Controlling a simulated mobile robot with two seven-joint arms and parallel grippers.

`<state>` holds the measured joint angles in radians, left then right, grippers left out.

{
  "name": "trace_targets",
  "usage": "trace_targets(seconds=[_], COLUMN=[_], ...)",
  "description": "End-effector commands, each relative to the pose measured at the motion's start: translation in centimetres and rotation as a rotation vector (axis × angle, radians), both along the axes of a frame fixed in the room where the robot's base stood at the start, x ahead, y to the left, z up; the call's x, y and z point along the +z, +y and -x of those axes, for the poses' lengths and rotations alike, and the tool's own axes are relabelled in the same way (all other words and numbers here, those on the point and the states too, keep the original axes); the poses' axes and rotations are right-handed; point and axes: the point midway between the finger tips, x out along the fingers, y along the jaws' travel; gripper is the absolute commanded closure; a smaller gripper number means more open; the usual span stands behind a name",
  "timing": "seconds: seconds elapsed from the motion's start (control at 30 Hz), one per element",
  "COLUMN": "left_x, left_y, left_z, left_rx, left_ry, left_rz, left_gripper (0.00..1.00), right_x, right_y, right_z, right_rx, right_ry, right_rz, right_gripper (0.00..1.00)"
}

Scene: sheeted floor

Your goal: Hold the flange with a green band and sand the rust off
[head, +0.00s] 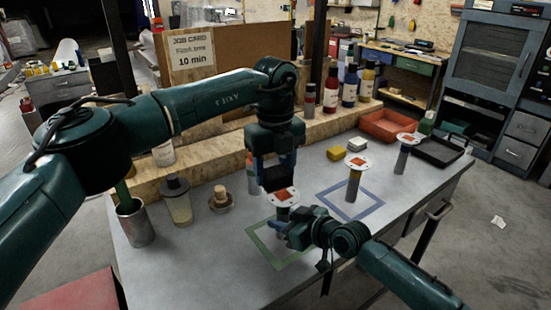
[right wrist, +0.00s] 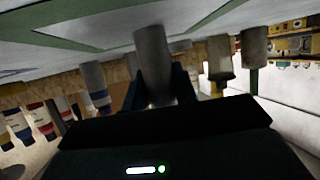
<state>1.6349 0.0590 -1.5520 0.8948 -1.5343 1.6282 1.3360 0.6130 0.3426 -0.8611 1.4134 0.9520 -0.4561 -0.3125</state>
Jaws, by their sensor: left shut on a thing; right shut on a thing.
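A flange (head: 282,197) with a white disc top and an orange-brown rust patch stands upright over the green square outline (head: 262,246). My right gripper (head: 283,229) is shut on its grey stem, which shows between the fingers in the right wrist view (right wrist: 152,55). The colour of any band on this stem is hidden. My left gripper (head: 275,187) points down just above and behind the disc. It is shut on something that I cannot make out. A second rusty flange (head: 357,163) with a yellowish band stands in the blue square outline (head: 372,212). A third flange (head: 406,139) stands farther right.
A yellow block (head: 336,153) and a pale block (head: 357,145) lie behind the flanges. A red tray (head: 385,127) and a black tray (head: 440,152) are at the far right. A metal cup (head: 137,224), a jar (head: 178,204) and a brass item (head: 221,202) stand left.

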Motion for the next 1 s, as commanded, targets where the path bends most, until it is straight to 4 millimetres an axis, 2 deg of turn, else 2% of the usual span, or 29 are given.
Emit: trace_targets(seconds=[0.4,0.47,1.0], left_x=[-4.4,-4.1,-4.3], left_y=[-0.2,-0.8,-3.4], left_z=[-0.1,-0.5,-2.3], left_rx=[0.0,0.001,0.002], left_ry=[0.002,0.0,0.001], left_rz=[0.0,0.0,0.002], left_gripper=[0.64,0.67,0.67], right_x=[0.0,0.0,0.0], right_y=[0.0,0.0,0.0], right_z=[0.0,0.0,0.0], right_rx=[0.0,0.0,0.001], right_ry=[0.0,0.0,0.0], right_rz=[0.0,0.0,0.0], right_gripper=[1.0,1.0,1.0])
